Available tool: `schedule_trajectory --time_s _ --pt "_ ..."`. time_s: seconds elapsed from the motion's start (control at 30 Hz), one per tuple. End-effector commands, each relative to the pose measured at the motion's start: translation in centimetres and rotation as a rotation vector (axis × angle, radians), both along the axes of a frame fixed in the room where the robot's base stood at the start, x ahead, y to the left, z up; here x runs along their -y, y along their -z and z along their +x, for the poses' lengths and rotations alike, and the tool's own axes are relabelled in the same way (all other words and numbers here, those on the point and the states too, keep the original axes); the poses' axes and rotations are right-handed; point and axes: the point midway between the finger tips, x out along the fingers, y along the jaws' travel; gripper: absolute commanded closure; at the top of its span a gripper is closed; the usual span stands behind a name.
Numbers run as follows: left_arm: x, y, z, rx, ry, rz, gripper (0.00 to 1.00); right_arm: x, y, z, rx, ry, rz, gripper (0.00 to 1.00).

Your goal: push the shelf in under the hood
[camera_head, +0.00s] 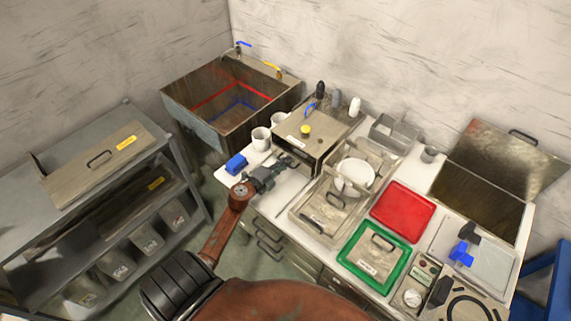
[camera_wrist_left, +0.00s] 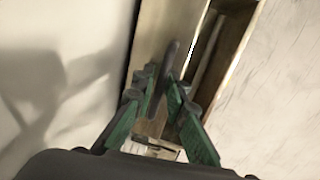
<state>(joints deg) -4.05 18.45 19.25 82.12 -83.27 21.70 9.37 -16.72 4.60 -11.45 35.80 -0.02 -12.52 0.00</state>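The hood (camera_head: 315,126) is a grey metal box with a yellow knob on the counter's left part. A shelf seems to sit low at its front, but it is mostly hidden by my left gripper (camera_head: 288,163), and I cannot tell how far out it is. In the left wrist view, a dark bar handle (camera_wrist_left: 172,52) runs between the green-padded fingers of my left gripper (camera_wrist_left: 161,82). The fingertips close on both sides of it, in front of a metal surface. My right gripper is not in view.
Bottles stand behind the hood. A deep sink (camera_head: 205,130) is at the back left.

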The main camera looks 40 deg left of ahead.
Motion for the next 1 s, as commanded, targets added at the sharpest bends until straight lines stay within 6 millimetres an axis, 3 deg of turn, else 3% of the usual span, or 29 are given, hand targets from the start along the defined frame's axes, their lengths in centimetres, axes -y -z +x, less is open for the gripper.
schedule_trajectory --time_s 0.23,0.37,0.8,1.0 --pt "0.0 -0.1 0.0 0.001 0.000 0.000 0.86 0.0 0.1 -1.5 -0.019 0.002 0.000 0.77" --pt "0.0 -0.2 -0.9 0.000 0.000 0.002 0.86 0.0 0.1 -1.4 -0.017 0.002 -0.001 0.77" --pt "0.0 -1.9 -9.3 0.000 -0.002 0.001 0.86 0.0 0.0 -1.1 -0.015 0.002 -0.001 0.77" --pt "0.1 -2.3 -11.4 0.001 -0.001 -0.001 0.86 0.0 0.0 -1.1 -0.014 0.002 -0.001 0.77"
